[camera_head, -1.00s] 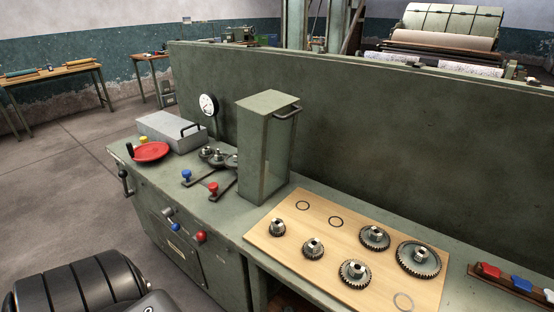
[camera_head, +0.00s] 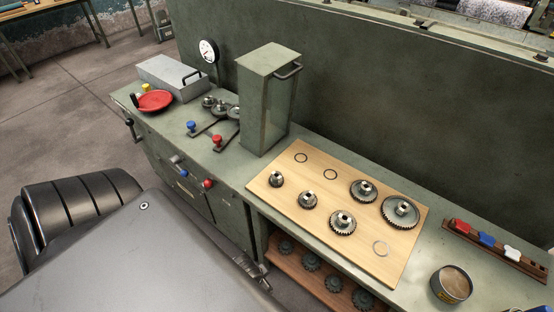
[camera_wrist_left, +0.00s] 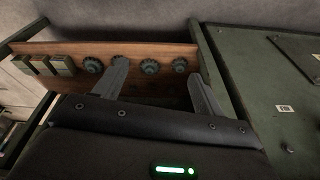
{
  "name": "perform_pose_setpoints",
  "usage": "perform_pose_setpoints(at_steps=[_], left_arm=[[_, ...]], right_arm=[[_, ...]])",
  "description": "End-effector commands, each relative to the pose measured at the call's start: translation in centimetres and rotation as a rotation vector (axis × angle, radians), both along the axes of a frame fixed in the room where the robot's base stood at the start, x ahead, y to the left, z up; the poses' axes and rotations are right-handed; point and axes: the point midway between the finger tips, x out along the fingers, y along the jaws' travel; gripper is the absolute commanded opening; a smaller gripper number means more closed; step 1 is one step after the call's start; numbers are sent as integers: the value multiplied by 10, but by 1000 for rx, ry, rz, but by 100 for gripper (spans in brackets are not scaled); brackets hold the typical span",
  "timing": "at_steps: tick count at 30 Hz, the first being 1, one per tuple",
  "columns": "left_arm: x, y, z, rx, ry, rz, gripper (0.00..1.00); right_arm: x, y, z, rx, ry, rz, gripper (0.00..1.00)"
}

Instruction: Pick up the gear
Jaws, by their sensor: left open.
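Several steel gears sit on a light wooden board (camera_head: 330,171) on the bench in the head view. Darker gears (camera_head: 311,261) line a low wooden shelf (camera_head: 290,259) under the bench; several also show in the left wrist view (camera_wrist_left: 150,67). My left gripper (camera_wrist_left: 158,70) is open and empty, its fingers pointing toward that shelf. My right gripper is out of view.
A green box-shaped housing (camera_head: 268,100) stands left of the board, with red and blue knobs beyond it. A round tin (camera_head: 452,284) and a rack of coloured pieces (camera_head: 493,247) are at the right. A tall green panel (camera_head: 370,100) closes the back.

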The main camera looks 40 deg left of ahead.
Motion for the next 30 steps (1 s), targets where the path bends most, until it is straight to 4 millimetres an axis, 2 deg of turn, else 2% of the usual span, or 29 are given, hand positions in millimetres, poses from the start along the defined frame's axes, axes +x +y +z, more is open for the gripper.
perform_pose_setpoints(at_steps=[1, 9, 11, 12, 13, 19, 25, 28, 30], left_arm=[[4, 0, 29, -2, -13, 1, 70], [16, 0, 141, -1, -71, -1, 70], [26, -1, 168, 0, -107, -8, 70], [36, -2, 187, 1, -144, -17, 70], [47, -4, 197, 1, -175, -23, 70], [107, -17, 228, -19, -344, -80, 70], [159, -27, 243, -73, -452, -153, 70], [185, -21, 250, -103, -471, -185, 70], [202, -8, 254, -119, -457, -198, 70]], right_arm=[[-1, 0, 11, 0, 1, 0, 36], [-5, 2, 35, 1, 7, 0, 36], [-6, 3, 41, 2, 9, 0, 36], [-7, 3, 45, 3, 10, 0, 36], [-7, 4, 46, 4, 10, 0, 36], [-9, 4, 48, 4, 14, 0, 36], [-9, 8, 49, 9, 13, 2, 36], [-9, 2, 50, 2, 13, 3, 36], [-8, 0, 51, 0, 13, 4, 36]])
